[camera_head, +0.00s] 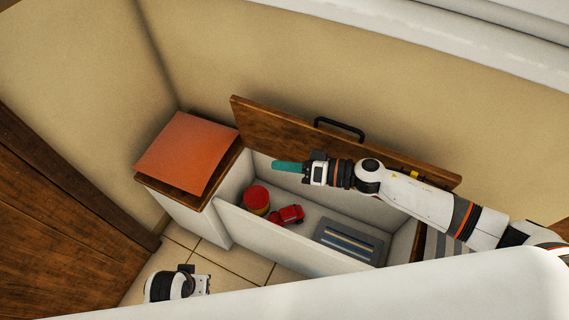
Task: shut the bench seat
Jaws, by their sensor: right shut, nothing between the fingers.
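The bench seat lid (270,122) is a brown wooden panel with a black bar handle (340,129). It stands raised, leaning toward the beige wall behind the white bench box (263,231). The box is open. My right gripper (307,169) is shut, in front of the lid and above the box opening; contact with the lid cannot be told. A teal piece (287,166) shows at its tip; I cannot tell whether it belongs to the gripper. My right arm hides part of the lid. My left gripper (198,284) is low, in front of the bench; its fingers are unclear.
Inside the box are a red and yellow round container (256,199), a red toy car (287,215) and a grey-blue flat item (349,241). An orange cushion (187,152) lies on the bench's left end. A brown wooden panel (60,230) stands at left. Tiled floor is free in front.

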